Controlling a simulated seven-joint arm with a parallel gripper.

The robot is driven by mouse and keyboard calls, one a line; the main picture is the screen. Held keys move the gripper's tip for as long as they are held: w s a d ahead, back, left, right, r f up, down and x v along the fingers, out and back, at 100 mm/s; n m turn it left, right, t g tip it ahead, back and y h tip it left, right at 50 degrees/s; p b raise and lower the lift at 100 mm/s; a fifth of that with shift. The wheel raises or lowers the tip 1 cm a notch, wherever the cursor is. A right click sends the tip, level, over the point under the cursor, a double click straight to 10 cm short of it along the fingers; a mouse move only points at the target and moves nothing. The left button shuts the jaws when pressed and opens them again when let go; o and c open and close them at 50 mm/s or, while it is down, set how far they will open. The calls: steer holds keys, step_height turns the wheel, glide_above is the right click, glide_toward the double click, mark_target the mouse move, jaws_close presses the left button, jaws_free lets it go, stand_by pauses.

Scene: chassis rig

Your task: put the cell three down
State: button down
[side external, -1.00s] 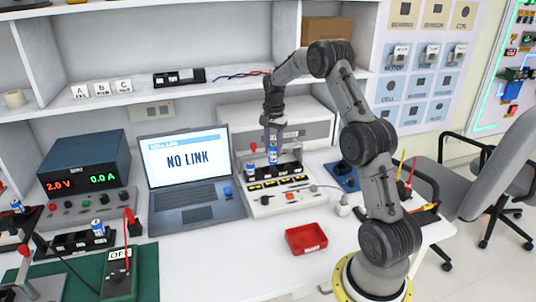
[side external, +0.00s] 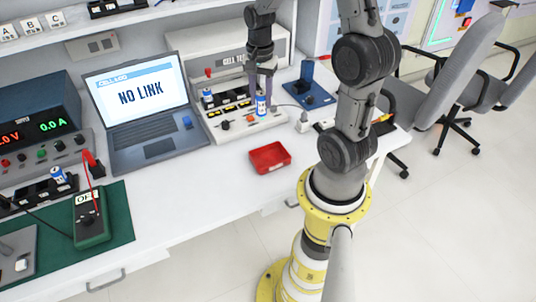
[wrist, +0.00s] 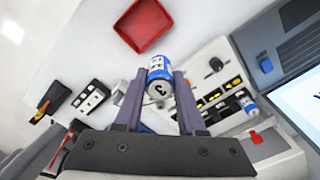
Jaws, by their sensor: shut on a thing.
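Cell three (wrist: 159,73), blue and white with a "3" on its end, is between the two fingers of my gripper (wrist: 158,84) in the wrist view. My gripper is shut on it. In the side view my gripper (side external: 262,88) points down and holds the cell (side external: 262,106) upright at the right part of the tester (side external: 245,127). I cannot tell whether the cell's lower end touches the tester. Another blue and white cell (side external: 207,96) stands at the tester's left end; it also shows in the wrist view (wrist: 248,105).
An empty-looking red tray (side external: 270,157) lies on the table in front of the tester. A laptop (side external: 145,115) reading "NO LINK" is at left. A blue stand (side external: 309,90) is behind at right. A multimeter (side external: 91,220) lies on a green mat. The table front is clear.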

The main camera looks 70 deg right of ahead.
steer(key=s+a+f, duration=0.1)
steer(key=s+a, duration=1.2)
steer(key=s, duration=0.3)
glide_toward(270, 160)
steer(key=shift+s+a, duration=0.1)
steer(key=shift+w+f, duration=0.2)
steer(key=shift+f, duration=1.6)
steer(key=shift+f, duration=0.2)
steer(key=c, duration=0.5)
jaws_free()
steer(key=shift+r, duration=0.15)
